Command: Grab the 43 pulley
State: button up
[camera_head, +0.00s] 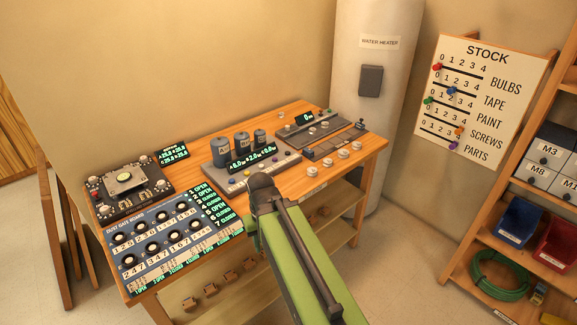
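I cannot pick out a pulley marked 43; no such number is readable on any part. Several small pale round pieces (342,154) sit in a row near the right front edge of the wooden workbench (372,150). They may be pulleys, but their markings are too small to read. My green arm reaches up from the bottom of the view, and its dark end joint covers part of the bench's front edge. My gripper's fingers do not show.
The bench holds a dust gate board (170,237), a black control box (128,185), and grey canisters (222,151) on a console. Brown blocks (211,289) lie on its lower shelf. A water heater (365,105) stands behind; a rack with bins (519,220) is right.

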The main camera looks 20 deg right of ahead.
aim_at(327, 161)
jog(key=u, duration=1.25)
jog(key=k, duration=0.15)
jog(key=u, duration=2)
jog(key=k, duration=1.85)
jog(key=z, duration=1.4)
jog(key=i, duration=0.95)
jog(key=z, duration=0.05)
